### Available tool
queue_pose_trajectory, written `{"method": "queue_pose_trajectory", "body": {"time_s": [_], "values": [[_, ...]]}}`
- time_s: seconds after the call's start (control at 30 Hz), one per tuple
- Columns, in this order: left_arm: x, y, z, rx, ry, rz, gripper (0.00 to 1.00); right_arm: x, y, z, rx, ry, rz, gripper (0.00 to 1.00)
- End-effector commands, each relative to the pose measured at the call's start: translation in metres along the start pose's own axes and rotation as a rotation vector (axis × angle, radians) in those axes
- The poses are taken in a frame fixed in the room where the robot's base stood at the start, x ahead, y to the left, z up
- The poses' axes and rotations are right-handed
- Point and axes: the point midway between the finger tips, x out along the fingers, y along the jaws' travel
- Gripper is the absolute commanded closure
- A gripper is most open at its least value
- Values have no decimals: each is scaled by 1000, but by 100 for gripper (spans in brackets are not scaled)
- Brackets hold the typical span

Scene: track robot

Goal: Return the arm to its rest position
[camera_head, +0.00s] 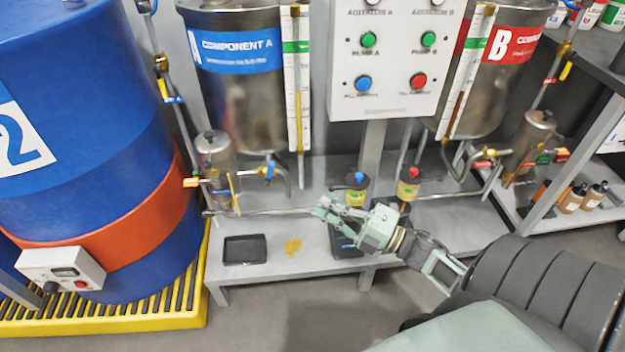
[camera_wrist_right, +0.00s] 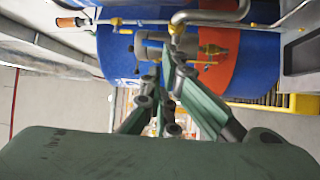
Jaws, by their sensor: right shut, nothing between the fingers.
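My right arm comes in from the lower right in the head view, and its green gripper (camera_head: 328,208) is held out over the low grey bench, pointing left. Its fingers are closed together with nothing between them. In the right wrist view the green fingers (camera_wrist_right: 170,85) come together in front of the blue drum (camera_wrist_right: 245,70). Pipes and a small valve show close beyond the fingertips in that view. My left gripper does not show in either view.
Tanks A (camera_head: 245,100) and B (camera_head: 500,85) flank a white control panel (camera_head: 395,60). A blue drum (camera_head: 90,110) stands on a yellow pallet (camera_head: 150,315). Floor in front is clear.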

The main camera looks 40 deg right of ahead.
Motion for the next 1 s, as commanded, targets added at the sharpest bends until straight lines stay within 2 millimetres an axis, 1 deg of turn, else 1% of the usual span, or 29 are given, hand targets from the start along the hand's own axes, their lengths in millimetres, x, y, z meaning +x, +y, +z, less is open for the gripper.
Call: {"method": "queue_pose_trajectory", "body": {"time_s": [0.03,0.17,0.77,0.87,1.0], "values": [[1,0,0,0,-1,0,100,-4,0,0,1,-1,0,100],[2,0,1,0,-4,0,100,-8,0,0,0,1,1,100],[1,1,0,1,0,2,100,-7,-1,0,6,-8,-2,100],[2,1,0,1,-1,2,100,-2,-6,2,44,-55,-16,100],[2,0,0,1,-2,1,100,9,-25,7,178,-211,-68,100]]}}
